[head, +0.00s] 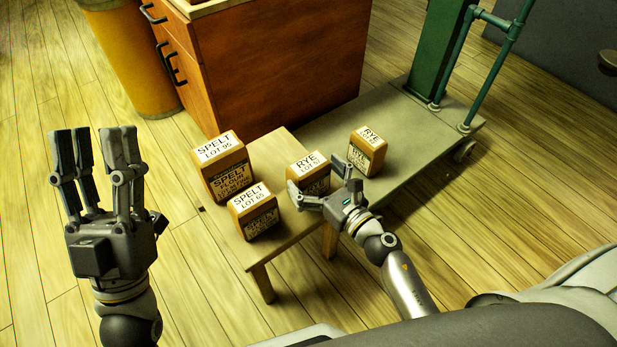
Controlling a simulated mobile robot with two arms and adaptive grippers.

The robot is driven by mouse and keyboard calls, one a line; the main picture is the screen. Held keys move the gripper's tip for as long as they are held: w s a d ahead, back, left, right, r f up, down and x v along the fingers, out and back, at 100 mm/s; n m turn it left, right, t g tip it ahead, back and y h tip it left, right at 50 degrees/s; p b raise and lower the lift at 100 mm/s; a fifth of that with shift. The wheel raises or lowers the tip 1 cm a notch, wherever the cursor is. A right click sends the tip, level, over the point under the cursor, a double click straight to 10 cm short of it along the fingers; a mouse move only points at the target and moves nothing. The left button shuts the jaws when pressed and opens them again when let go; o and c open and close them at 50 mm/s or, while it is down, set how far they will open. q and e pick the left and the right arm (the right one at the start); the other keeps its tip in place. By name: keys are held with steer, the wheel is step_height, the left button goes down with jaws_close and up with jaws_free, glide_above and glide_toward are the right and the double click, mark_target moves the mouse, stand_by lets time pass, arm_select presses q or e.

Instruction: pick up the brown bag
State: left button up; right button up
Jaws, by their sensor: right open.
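Several brown block-shaped bags with white labels are in view; I cannot tell which one is meant. A large spelt bag (228,178) and a smaller spelt bag (260,222) stand on a low wooden bench. A rye bag (301,170) stands at the bench's right side, partly hidden by my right gripper. Another rye bag (368,158) stands further right, apparently on the cart. My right gripper (318,182) is open, its fingers close in front of the nearer rye bag; contact cannot be told. My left gripper (98,140) is open and empty, fingers up, left of the bench.
A wooden cabinet (285,60) and a yellow bin (130,55) are at the back. The plank floor at left is clear.

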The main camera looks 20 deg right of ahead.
steer(key=shift+x, duration=0.95)
steer(key=c, duration=1.1)
steer(key=shift+c, duration=0.3)
steer(key=shift+r, duration=0.15)
